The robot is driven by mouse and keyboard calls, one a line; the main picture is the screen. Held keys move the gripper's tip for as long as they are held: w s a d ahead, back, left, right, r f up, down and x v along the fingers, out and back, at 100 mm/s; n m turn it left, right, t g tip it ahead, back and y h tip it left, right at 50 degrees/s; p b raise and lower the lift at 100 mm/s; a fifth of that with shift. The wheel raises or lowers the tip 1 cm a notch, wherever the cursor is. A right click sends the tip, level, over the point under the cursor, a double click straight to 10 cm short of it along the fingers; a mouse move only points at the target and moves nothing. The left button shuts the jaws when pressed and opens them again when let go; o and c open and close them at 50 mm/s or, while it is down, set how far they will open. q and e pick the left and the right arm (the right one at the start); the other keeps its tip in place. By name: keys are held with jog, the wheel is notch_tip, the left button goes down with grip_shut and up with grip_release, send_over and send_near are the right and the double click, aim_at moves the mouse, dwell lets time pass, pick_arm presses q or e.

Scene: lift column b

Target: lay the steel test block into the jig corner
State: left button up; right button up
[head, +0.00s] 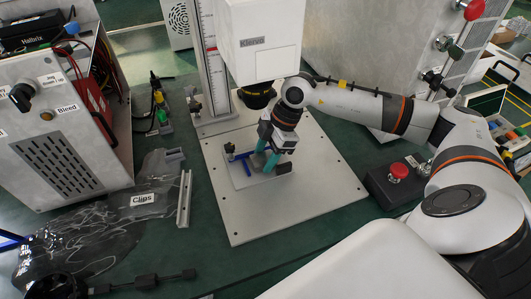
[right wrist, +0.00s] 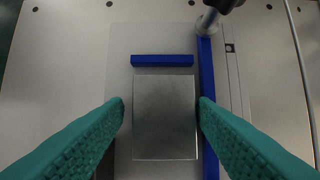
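The steel test block (right wrist: 165,118) is a flat grey rectangle lying on the plate in the right wrist view. The blue jig corner has a short bar (right wrist: 162,60) just beyond the block's far edge, with a thin gap, and a long bar (right wrist: 207,120) close along its right side. In the head view the blue jig (head: 247,166) shows beside my right gripper (head: 265,160), which mostly hides the block. My right gripper's teal fingers (right wrist: 161,104) are spread, one on each side of the block. A small gap shows at the left finger; contact at the right is unclear. My left gripper is out of view.
The jig sits on a pale base plate (head: 300,207) under a column with a white head (head: 258,42). A grey cabinet (head: 60,130), a clips bag (head: 148,200) and a metal rail (head: 184,198) lie left. A red-button box (head: 397,175) stands right. The front plate is clear.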

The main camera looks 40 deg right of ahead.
jog(key=shift+o, duration=0.4)
jog(key=shift+r, duration=0.1)
jog(key=shift+w+r, duration=0.1)
jog(key=shift+d+r, duration=0.15)
jog(key=shift+r, duration=0.05)
jog(key=v, duration=1.1)
jog(key=shift+r, duration=0.15)
jog(key=shift+d, duration=0.1)
